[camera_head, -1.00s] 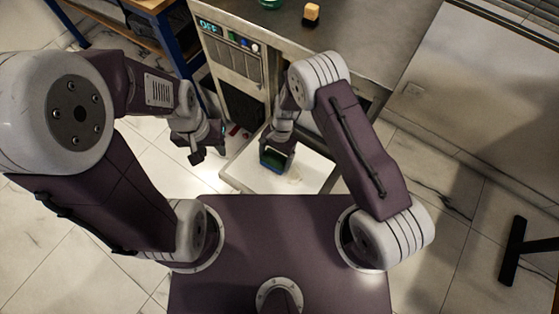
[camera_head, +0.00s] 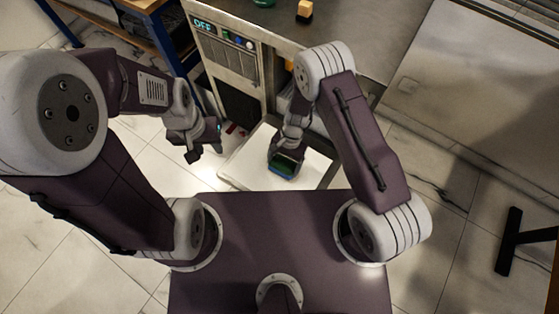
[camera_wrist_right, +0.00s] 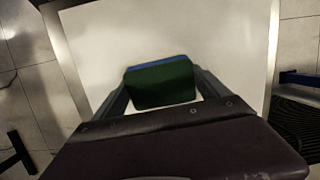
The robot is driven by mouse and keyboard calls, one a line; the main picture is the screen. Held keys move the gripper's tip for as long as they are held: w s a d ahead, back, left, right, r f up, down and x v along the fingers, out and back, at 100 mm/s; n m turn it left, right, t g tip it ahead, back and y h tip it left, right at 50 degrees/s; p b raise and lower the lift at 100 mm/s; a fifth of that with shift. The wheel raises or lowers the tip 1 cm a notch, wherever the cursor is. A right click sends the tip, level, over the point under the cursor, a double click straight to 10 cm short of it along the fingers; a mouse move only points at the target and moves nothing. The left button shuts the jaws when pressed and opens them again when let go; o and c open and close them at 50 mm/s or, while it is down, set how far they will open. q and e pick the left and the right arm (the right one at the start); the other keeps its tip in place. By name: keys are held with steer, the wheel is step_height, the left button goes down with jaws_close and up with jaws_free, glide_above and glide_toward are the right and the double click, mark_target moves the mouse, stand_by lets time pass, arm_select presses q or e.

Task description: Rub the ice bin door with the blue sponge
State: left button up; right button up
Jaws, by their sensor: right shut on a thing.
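The ice bin door (camera_head: 241,168) is a pale panel with a metal rim, folded down and lying flat below the machine. It fills much of the right wrist view (camera_wrist_right: 215,42). My right gripper (camera_head: 285,160) is shut on the blue sponge (camera_head: 284,170), which has a dark green side and a blue edge. In the right wrist view the sponge (camera_wrist_right: 160,85) sits between the two fingers, over the door's surface; whether it touches cannot be told. My left gripper (camera_head: 206,153) is open and empty, left of the door above the floor.
The grey machine (camera_head: 238,85) with an "OFF" display stands behind the door. A yellow-topped block (camera_head: 304,11) and a green object (camera_head: 264,2) are on the counter (camera_head: 365,35). A blue-framed table (camera_head: 150,22) stands at the back left. Floor left of the door is clear.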

mark_target(297, 180)
steer(key=shift+s+d+f+b, duration=0.15)
steer(key=shift+s+d+b, duration=0.15)
steer(key=shift+s+d, duration=0.4)
steer(key=shift+d, duration=0.4)
steer(key=d+b, duration=0.1)
steer(key=s, duration=0.1)
steer(key=d+b, duration=0.1)
steer(key=shift+s+d+f+b, duration=0.25)
steer(key=shift+s+d+b, duration=0.05)
steer(key=shift+s+b, duration=0.1)
steer(key=shift+s+d+r, duration=0.15)
steer(key=shift+s+d, duration=0.1)
steer(key=shift+r, duration=0.1)
steer(key=p+v, duration=0.6)
steer(key=shift+w+p, duration=0.1)
steer(key=shift+p, duration=0.3)
